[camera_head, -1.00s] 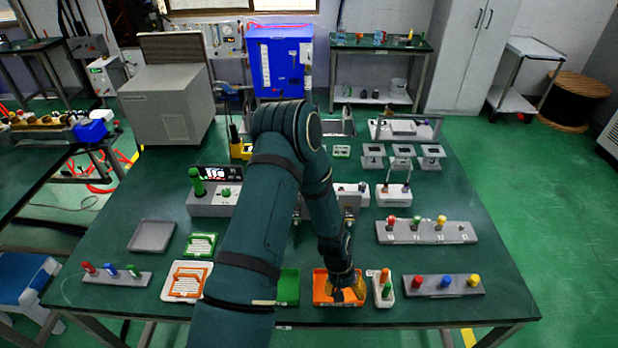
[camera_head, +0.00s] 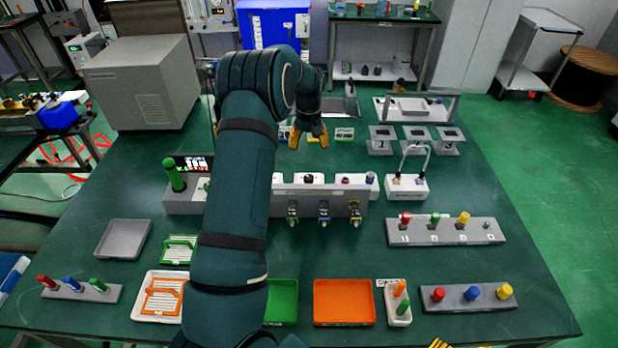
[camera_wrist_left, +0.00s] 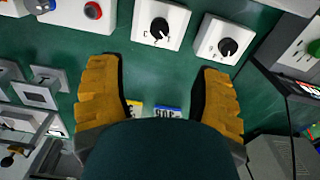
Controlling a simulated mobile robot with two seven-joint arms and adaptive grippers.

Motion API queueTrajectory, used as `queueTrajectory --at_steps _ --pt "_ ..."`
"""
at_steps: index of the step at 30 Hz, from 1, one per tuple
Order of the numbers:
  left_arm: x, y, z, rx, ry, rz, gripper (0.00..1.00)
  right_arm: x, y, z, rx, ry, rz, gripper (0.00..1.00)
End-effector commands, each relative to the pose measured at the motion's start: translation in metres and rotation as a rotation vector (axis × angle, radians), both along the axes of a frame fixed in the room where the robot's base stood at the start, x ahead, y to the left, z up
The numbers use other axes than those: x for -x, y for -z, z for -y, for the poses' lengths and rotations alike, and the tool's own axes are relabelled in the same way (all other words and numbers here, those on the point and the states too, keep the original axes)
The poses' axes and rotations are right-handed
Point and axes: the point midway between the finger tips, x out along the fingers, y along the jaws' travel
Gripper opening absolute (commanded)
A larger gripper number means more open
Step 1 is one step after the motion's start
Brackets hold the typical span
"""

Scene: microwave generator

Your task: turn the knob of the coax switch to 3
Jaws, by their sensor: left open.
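Two white boxes with black dial knobs show in the wrist view: a middle knob box (camera_wrist_left: 160,27) with small marks around its dial, and a right knob box (camera_wrist_left: 228,42). I cannot tell for sure which is the coax switch; the marks are too small to read surely. In the head view one black knob (camera_head: 309,179) shows behind the grey panel; the other is hidden by my arm. My left gripper (camera_head: 309,135) is open and empty, above the table behind the knob row. Its yellow fingers (camera_wrist_left: 158,100) are spread apart, clear of both boxes.
A grey panel with valves (camera_head: 335,203) stands in front. A green-handled unit (camera_head: 175,180) is left. Small grey stands (camera_head: 415,140) are right. A yellow ribbed piece (camera_head: 438,343), possibly my right gripper, touches the bottom edge.

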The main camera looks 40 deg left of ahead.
Motion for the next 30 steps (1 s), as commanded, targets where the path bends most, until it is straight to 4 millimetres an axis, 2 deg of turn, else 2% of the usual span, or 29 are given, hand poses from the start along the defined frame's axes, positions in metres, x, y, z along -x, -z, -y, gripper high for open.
queueTrajectory --at_steps 1,3,8,11,24,30 --pt "0.000 0.009 0.000 -0.001 0.000 0.002 0.65 0.000 0.011 0.000 0.002 0.000 0.000 1.00" --pt "0.000 0.013 0.000 -0.001 0.000 0.002 0.65 0.001 0.015 0.000 0.003 0.001 -0.002 1.00" --pt "0.000 0.021 0.000 -0.001 0.000 0.001 0.65 0.001 0.016 0.000 0.003 0.000 -0.001 1.00" --pt "0.000 0.034 0.000 0.000 0.000 0.000 0.65 0.001 0.017 0.000 0.003 0.000 -0.002 1.00" --pt "0.001 0.118 0.001 0.001 0.000 -0.001 0.65 0.004 0.024 -0.001 0.000 -0.006 -0.008 1.00" --pt "0.000 0.142 0.001 0.000 0.001 0.001 0.65 0.004 0.026 -0.001 0.000 -0.007 -0.009 1.00"
